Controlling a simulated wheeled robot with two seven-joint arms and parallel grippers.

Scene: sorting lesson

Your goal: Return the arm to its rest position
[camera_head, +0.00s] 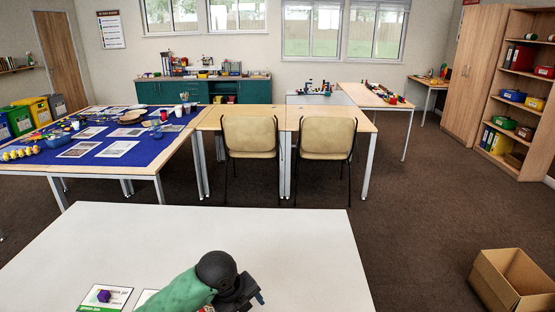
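My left arm comes in from the bottom edge in the head view, with a green link and a round black joint. Its dark gripper (240,292) is over the front of the white table (200,235). I see it from above and behind, so its fingertips and anything between them are hidden. A small purple cube (103,296) sits on a white card (118,294) with a green strip, left of the arm and apart from the gripper. A second card (145,298) is partly hidden by the arm. My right gripper is not in view.
The rest of the white table is bare. An open cardboard box (512,282) stands on the floor at right. Two chairs (250,137) stand at a wooden table beyond. A blue-covered table (60,160) at left holds cards and cups. Open carpet lies to the right.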

